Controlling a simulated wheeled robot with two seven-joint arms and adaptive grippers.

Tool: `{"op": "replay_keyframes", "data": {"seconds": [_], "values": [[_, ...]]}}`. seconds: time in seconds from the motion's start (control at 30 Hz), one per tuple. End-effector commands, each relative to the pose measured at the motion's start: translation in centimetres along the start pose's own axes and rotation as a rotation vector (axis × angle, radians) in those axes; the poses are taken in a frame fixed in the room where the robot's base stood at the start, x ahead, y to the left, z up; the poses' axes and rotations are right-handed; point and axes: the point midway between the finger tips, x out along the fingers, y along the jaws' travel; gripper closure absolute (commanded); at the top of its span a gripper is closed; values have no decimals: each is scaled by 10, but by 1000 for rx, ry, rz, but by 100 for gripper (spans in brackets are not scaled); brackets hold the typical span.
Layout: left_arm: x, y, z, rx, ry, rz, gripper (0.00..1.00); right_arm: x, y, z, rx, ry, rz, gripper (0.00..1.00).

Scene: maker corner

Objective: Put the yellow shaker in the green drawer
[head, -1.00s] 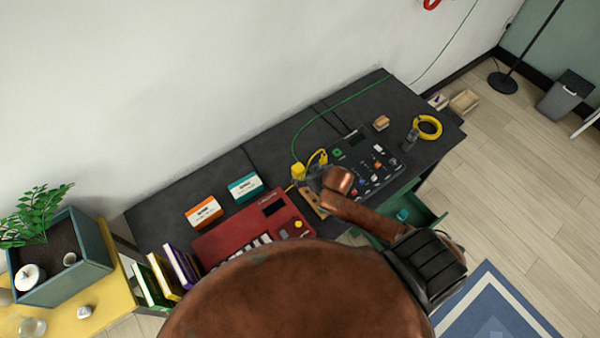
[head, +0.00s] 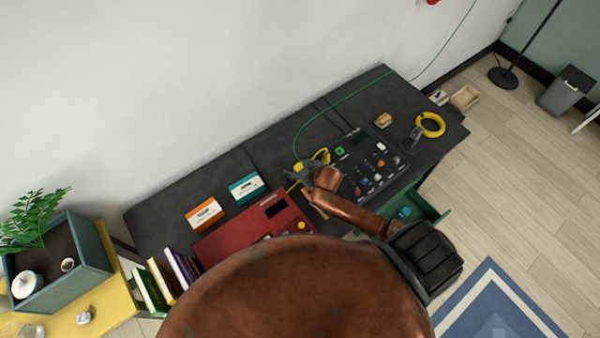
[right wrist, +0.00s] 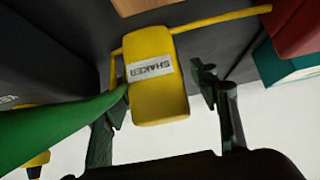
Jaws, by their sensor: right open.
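The yellow shaker (right wrist: 158,90), a yellow block with a white "SHAKER" label, lies between the two spread fingers of my open right gripper (right wrist: 157,108) in the right wrist view. Whether a finger touches it I cannot tell. In the head view the right gripper (head: 305,175) is at the shaker (head: 297,168), which is partly hidden, on the dark desk. The green drawer (head: 432,220) stands pulled out below the desk's front edge, with a teal item (head: 404,212) inside; my right forearm covers part of it. My left gripper is not in view.
A green cable (right wrist: 55,125) passes close to the shaker and the left finger. A yellow coil (head: 430,125) lies at the desk's right end.

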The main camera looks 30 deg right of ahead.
Motion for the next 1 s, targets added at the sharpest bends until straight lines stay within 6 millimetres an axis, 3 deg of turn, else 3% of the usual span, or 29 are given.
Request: {"op": "replay_keyframes", "data": {"seconds": [0.1,0.33,1.0], "values": [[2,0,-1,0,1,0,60,10,-1,0,-1,0,-1,45],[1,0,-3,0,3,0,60,11,-2,-1,-2,0,-3,45],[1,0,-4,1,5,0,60,10,-2,0,-3,0,-2,91]]}}
